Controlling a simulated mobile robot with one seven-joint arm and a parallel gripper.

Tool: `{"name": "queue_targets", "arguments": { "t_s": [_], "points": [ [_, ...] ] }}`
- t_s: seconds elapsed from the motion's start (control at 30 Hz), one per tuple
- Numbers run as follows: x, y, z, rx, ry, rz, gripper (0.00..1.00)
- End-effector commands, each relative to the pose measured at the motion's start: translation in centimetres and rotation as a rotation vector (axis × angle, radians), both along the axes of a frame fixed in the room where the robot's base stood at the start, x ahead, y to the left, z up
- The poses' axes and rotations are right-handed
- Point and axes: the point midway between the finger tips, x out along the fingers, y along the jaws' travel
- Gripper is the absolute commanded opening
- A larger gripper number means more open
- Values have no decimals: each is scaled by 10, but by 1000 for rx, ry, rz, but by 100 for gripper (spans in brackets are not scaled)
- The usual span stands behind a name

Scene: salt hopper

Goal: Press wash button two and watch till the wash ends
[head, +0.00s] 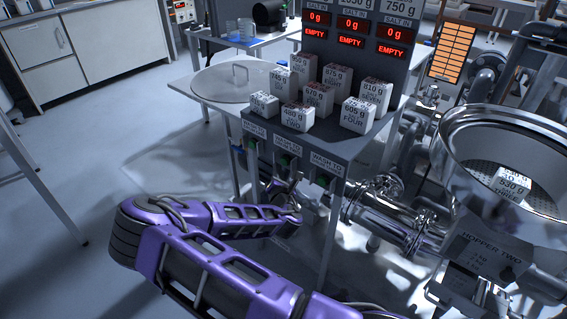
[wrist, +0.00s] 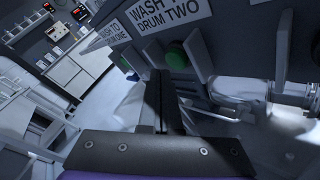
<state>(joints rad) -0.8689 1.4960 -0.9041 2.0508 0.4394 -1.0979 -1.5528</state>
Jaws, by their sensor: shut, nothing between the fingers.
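In the wrist view the label WASH TO DRUM TWO (wrist: 172,17) sits above a round green button (wrist: 177,55), set between dark upright guards. My gripper (wrist: 163,74) is shut and empty, its fingertips close below and left of that button. I cannot tell whether they touch it. In the head view the middle green button (head: 284,160) shows on the table's front panel, and my gripper (head: 293,184) is just below it, partly lost among dark shapes. The displays (head: 350,30) read 0 g and EMPTY in all three columns shown.
Other green buttons are at left (head: 252,143) and right (head: 323,181). Several white weight boxes (head: 297,116) and a round lid (head: 235,84) lie on the table. Steel pipes (head: 385,222) and hopper two (head: 490,150), with a box inside, stand at right. Floor at left is clear.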

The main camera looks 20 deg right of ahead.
Motion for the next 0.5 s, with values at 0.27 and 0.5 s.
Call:
{"name": "queue_targets", "arguments": {
  "t_s": [0.27, 0.5],
  "points": [
    [3, -5, -1, 0, -1, -1, 0],
    [5, -7, 0, 0, 0, 0, 0]
  ]
}}
